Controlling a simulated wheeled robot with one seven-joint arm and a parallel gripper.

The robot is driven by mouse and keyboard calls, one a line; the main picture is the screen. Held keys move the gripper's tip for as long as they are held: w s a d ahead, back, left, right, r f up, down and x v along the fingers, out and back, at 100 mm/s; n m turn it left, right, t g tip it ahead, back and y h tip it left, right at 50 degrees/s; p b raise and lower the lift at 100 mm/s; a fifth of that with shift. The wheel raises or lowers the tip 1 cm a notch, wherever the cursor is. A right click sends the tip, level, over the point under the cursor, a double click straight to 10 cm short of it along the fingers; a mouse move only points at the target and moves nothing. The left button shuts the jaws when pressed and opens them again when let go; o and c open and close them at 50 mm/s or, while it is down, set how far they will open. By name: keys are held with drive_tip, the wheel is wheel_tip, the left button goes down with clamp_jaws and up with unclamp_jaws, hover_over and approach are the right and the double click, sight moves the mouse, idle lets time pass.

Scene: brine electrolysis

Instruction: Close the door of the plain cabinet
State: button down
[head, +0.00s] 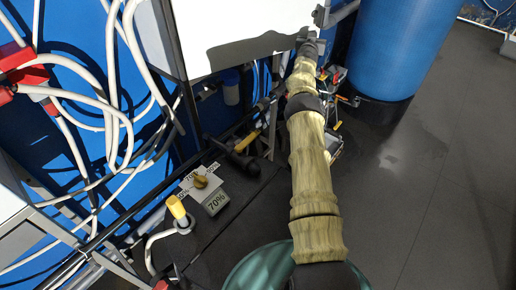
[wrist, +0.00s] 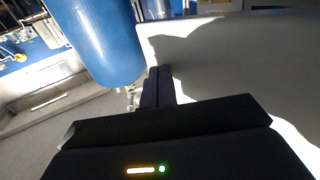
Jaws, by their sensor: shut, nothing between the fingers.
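A flat white panel (head: 235,25), which looks like part of the plain cabinet, is at the top centre of the head view and is cut off by the frame. In the wrist view the pale panel (wrist: 240,60) fills the right side, with a dark shadow on it. I cannot tell how far its door stands open; hinge and handle do not show clearly. My gripper (head: 321,16) is at the panel's right edge in the head view. In the wrist view its dark fingers (wrist: 158,82) are together and empty, close beside the panel. Whether they touch it is unclear.
A large blue barrel (head: 398,45) stands right of my gripper. White hoses (head: 112,80) hang on the left. A grey block marked 70% (head: 214,201) and a yellow-topped fitting (head: 178,210) sit lower left. The grey floor (head: 430,190) at right is clear.

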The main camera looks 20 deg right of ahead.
drive_tip(key=shift+w+d, duration=0.15)
drive_tip(key=shift+w, duration=0.05)
drive_tip(key=shift+s, duration=0.2)
drive_tip(key=shift+d, duration=0.1)
drive_tip(key=shift+s+b, duration=0.15)
drive_tip(key=shift+b, duration=0.25)
